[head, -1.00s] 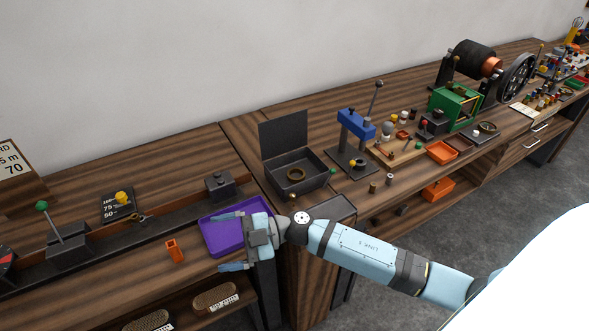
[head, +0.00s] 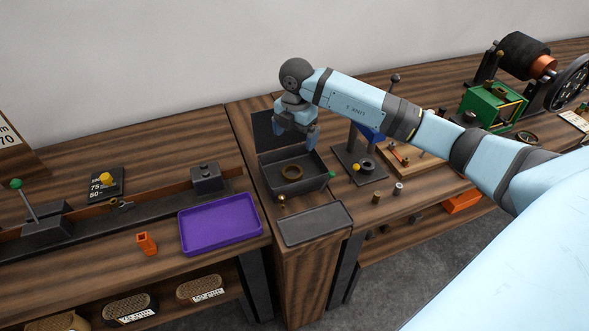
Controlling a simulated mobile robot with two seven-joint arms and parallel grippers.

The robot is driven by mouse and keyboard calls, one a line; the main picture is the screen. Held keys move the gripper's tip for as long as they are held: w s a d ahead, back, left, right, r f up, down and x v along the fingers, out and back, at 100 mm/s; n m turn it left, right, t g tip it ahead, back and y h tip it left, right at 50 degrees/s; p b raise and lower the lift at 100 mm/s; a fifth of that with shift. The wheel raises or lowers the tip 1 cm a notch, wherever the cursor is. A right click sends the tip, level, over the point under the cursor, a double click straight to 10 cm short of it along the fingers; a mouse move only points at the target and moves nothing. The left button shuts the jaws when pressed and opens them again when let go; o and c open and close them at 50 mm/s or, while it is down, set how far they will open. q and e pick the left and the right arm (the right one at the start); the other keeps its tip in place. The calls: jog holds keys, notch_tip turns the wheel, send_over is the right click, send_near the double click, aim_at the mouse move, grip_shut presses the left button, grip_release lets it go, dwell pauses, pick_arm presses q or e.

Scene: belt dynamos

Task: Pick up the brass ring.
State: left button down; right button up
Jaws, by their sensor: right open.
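A brass ring (head: 291,172) lies flat inside the dark open-lidded box (head: 268,180) in the middle of the head view. My right gripper (head: 296,141) is above the back part of the box, pointing down, with its jaws open and empty. It is apart from the ring, which is fully visible below it. The gripper hides part of the raised lid (head: 262,128). My left gripper is out of view.
A purple tray (head: 222,238) stands empty at left of the box. A grey flat tray (head: 313,224) lies in front of it. A blue press (head: 370,133), partly behind my right arm, stands right of the box. A small brass knob (head: 282,200) is at its front left.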

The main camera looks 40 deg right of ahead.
jog(key=p, duration=0.1)
send_over(294, 174)
jog(key=f, duration=0.7)
jog(key=shift+s+f, duration=0.15)
jog(key=shift+s, duration=0.2)
jog(key=shift+w+a+f+p, duration=0.1)
jog(key=shift+f+p, duration=0.1)
jog(key=shift+f, duration=0.85)
jog(key=shift+w+d+f+p, duration=0.1)
jog(key=shift+f+p, duration=0.15)
jog(key=shift+f, duration=0.75)
jog(key=shift+w+a+f+p, duration=0.1)
jog(key=shift+f+p, duration=0.1)
jog(key=shift+f, duration=0.85)
jog(key=shift+c, duration=0.2)
jog(key=c, duration=1)
